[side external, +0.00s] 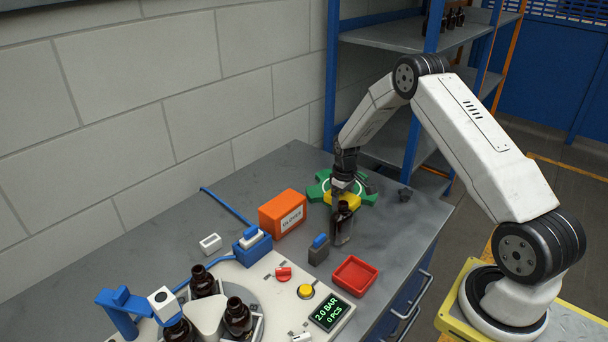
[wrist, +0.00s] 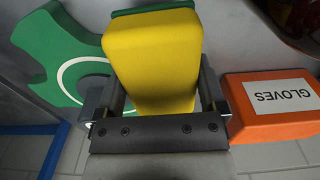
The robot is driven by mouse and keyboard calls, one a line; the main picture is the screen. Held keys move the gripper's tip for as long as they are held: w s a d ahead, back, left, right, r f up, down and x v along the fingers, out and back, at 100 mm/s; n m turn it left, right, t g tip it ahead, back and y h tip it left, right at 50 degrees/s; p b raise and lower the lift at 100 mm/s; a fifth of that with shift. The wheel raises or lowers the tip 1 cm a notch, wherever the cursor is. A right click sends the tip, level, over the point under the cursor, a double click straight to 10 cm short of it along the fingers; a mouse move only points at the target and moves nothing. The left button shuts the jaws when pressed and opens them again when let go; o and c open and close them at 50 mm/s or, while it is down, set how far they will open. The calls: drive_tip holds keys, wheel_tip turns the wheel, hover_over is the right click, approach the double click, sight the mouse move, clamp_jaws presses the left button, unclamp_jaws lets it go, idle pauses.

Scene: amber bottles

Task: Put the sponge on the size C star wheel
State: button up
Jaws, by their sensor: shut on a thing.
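The yellow sponge (wrist: 152,60) with a green layer at its far edge is between the two fingers of my gripper (wrist: 160,92). In the side view, my gripper (side external: 343,188) is shut on the sponge (side external: 355,199) at the green star wheel (side external: 318,190). The star wheel (wrist: 62,50) shows a white ring in the wrist view, and the sponge covers part of it. I cannot tell whether the sponge touches the wheel or hangs just above it. No size letter is readable on the wheel.
An amber bottle (side external: 342,226) stands close in front of the sponge. An orange gloves box (side external: 282,213) is to the left, also in the wrist view (wrist: 265,108). A red tray (side external: 354,276), a blue-topped grey block (side external: 319,250) and the bottle machine (side external: 262,283) are nearer the camera.

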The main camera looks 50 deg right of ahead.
drive_tip(key=shift+f, duration=0.25)
drive_tip(key=shift+f, duration=0.15)
drive_tip(key=o, duration=0.9)
wheel_tip(320, 180, up, 12)
idle(0.4)
idle(0.4)
